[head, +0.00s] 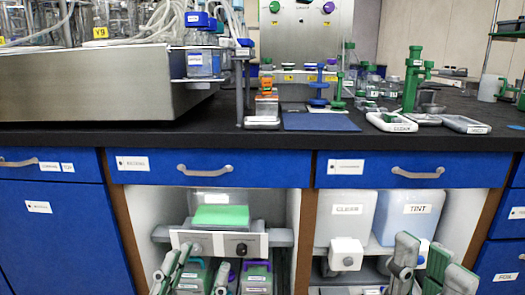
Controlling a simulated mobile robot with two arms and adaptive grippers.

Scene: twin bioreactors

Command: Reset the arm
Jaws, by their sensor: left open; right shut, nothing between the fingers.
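My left gripper (204,258) is low in the head view, in front of the open lower cabinet left of centre. Its grey-green fingers point up and stand apart, with nothing held between them. My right gripper (422,252) is low at the right, in front of the open compartment with the white containers. Its fingers are shut and I see nothing held. Both grippers are below the black bench top (270,140). The arms behind them are mostly cut off by the bottom edge.
A white container labelled TINT (408,215) and another white container (345,213) stand in the right cabinet. Blue drawers (210,168) run under the bench. A blue mat (320,122) and a green stand (412,80) are on top.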

